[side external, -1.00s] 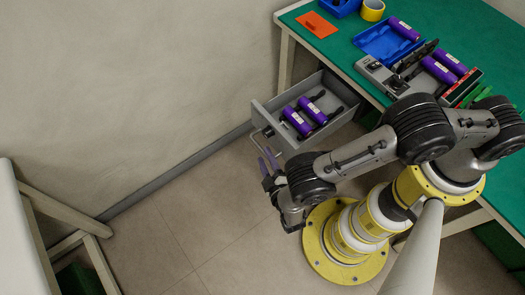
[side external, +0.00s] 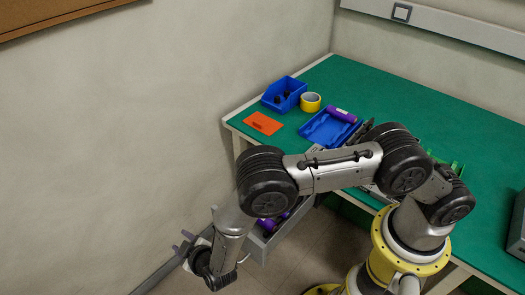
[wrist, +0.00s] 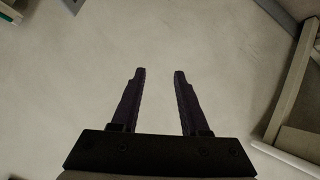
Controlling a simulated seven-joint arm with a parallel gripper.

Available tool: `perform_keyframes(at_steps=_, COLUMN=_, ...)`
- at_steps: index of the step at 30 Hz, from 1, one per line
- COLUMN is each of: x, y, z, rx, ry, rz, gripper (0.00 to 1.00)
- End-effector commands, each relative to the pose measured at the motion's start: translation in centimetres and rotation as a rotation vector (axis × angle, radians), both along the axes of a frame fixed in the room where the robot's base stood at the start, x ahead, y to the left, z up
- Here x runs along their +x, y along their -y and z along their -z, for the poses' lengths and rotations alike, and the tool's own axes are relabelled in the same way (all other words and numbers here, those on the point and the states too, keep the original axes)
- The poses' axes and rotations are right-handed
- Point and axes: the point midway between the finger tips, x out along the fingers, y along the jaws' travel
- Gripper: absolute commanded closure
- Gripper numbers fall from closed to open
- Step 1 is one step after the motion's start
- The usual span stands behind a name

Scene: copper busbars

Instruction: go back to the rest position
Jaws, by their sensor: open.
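My gripper (side external: 184,244) is at the lower left of the side external view, in the air beside the wall and left of the drawer. In the wrist view my gripper (wrist: 159,73) has its two dark purple fingers apart, with nothing between them. The fingers point toward a pale, bare surface. My arm is bent, with its elbow raised in front of the bench edge.
The open grey drawer (side external: 257,246) holds purple pieces (side external: 269,225), partly hidden by my arm. On the green bench (side external: 450,115) are a blue bin (side external: 284,96), yellow tape (side external: 310,102), an orange card (side external: 263,123), and a blue tray (side external: 322,130) with a purple piece (side external: 342,115).

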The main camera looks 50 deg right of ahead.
Motion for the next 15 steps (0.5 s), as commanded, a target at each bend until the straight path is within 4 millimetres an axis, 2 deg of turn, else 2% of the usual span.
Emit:
perform_keyframes(at_steps=1, x=1.5, y=-0.2, z=-3.1, rx=0.073, ry=-0.019, rz=0.0, gripper=0.55)
perform_keyframes(at_steps=4, x=3.2, y=-0.2, z=-8.2, rx=0.19, ry=-0.067, rz=-0.018, gripper=0.55)
perform_keyframes(at_steps=7, x=4.1, y=0.6, z=-13.5, rx=0.289, ry=-0.113, rz=-0.039, gripper=0.55)
perform_keyframes(at_steps=11, x=4.0, y=2.8, z=-20.1, rx=0.389, ry=-0.167, rz=-0.067, gripper=0.55)
perform_keyframes(at_steps=15, x=2.0, y=6.4, z=-26.6, rx=0.46, ry=-0.221, rz=-0.088, gripper=0.55)
